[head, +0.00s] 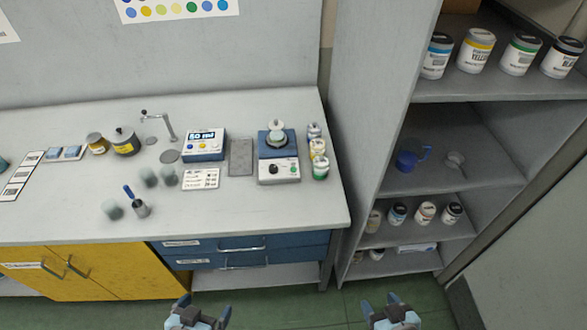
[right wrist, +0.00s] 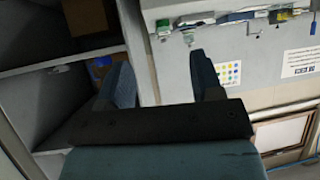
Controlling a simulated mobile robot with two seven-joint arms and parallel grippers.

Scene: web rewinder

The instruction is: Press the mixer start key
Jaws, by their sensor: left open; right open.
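The mixer (head: 278,152) is a blue device with a pale front panel on the right part of the bench. Its panel (head: 279,170) carries a dark round knob and small keys, too small to read. A pale cup-like piece (head: 276,132) sits on top of it. My left gripper (head: 204,308) is open and empty at the bottom of the head view, in front of the drawers. My right gripper (head: 386,305) is open and empty, in front of the shelf unit. Its spread fingers also show in the right wrist view (right wrist: 162,80). Both grippers are well apart from the mixer.
A blue dispenser (head: 204,145) with a lit display stands left of the mixer, with a grey plate (head: 240,157) between. Small paint jars (head: 319,160) stand close at the mixer's right. The shelf unit (head: 456,92) rises beyond the bench's right end.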

